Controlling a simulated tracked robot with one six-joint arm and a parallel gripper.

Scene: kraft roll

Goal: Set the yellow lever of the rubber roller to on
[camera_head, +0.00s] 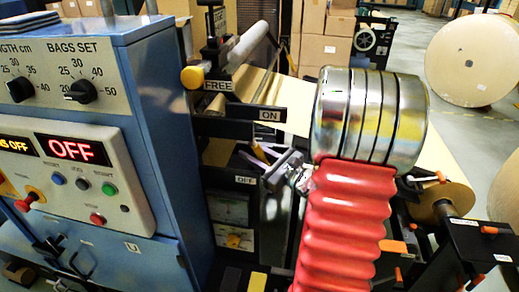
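A yellow round knob (193,77) sits at the end of a grey bar at the upper middle, just left of the FREE label (218,86). I take it for the end of the yellow lever. An ON label (271,115) is lower and to the right, and an OFF label (245,180) is lower still. A small grey metal piece (285,165) beside my red and silver arm looks like my gripper. It is right of the OFF label, below and right of the yellow knob, and apart from it. Its fingers are too small and partly hidden to read.
A blue control cabinet (165,130) with dials and buttons fills the left; its display (72,149) reads OFF. Orange-handled machine parts (425,180) stand right of my arm. Large paper rolls (475,60) and stacked cartons (325,45) are behind. Grey floor shows between them.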

